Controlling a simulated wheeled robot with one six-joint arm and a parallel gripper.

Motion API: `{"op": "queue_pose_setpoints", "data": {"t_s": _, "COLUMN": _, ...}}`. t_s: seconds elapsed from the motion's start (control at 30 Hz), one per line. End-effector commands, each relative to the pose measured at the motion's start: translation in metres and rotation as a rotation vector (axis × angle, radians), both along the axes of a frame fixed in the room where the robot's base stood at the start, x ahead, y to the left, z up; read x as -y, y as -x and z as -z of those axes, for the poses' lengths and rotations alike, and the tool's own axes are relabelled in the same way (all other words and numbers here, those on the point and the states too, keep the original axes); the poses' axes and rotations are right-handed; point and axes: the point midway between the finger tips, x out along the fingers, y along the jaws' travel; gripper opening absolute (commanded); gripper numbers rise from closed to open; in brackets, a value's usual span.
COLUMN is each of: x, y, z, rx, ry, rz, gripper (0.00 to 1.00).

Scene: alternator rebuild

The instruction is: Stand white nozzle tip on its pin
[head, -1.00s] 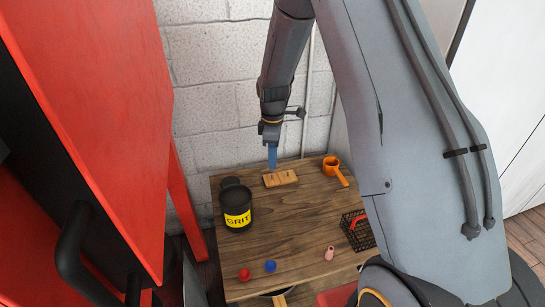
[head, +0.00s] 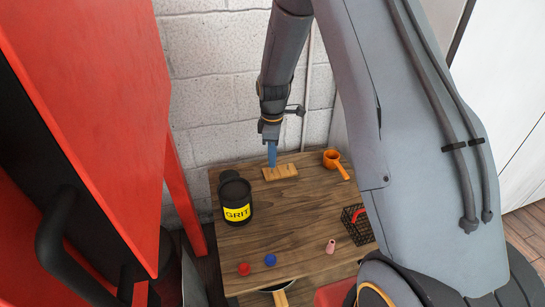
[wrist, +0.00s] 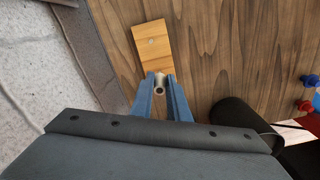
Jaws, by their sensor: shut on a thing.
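My gripper (head: 272,160) points down at the left part of the wooden pin block (head: 284,173) at the back of the table. In the wrist view, my gripper's blue fingers (wrist: 161,92) are shut on the pale nozzle tip (wrist: 159,88), whose round open end shows between them. The nozzle tip lies over the near end of the wooden block (wrist: 153,56). A small round pin spot shows farther along the block. In the head view the fingers hide the nozzle tip. I cannot tell whether it touches the block or sits around a pin.
A black GRIT canister (head: 236,198) stands left of the block. A wire basket (head: 358,226) is at the right. Red (head: 243,268), blue (head: 270,260) and pink (head: 330,247) items lie near the front. The table's middle is clear.

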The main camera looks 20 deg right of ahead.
Motion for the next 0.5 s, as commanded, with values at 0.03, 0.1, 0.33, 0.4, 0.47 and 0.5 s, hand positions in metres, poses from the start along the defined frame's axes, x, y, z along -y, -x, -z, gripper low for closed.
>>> {"op": "queue_pose_setpoints", "data": {"t_s": 0.03, "x": 0.0002, "y": 0.0001, "z": 0.0006, "rx": 0.000, "ry": 0.000, "rz": 0.000, "gripper": 0.00}}
{"op": "queue_pose_setpoints", "data": {"t_s": 0.1, "x": 0.0004, "y": 0.0002, "z": 0.0017, "rx": 0.000, "ry": 0.000, "rz": 0.000, "gripper": 0.00}}
{"op": "queue_pose_setpoints", "data": {"t_s": 0.33, "x": 0.0010, "y": 0.0004, "z": 0.0057, "rx": -0.001, "ry": 0.000, "rz": 0.000, "gripper": 0.00}}
{"op": "queue_pose_setpoints", "data": {"t_s": 0.4, "x": 0.0011, "y": 0.0004, "z": 0.0062, "rx": -0.001, "ry": 0.000, "rz": 0.000, "gripper": 0.00}}
{"op": "queue_pose_setpoints", "data": {"t_s": 0.47, "x": 0.0011, "y": 0.0002, "z": 0.0062, "rx": -0.001, "ry": 0.000, "rz": 0.000, "gripper": 0.00}}
{"op": "queue_pose_setpoints", "data": {"t_s": 0.5, "x": 0.0011, "y": 0.0001, "z": 0.0062, "rx": 0.000, "ry": 0.000, "rz": 0.000, "gripper": 0.00}}
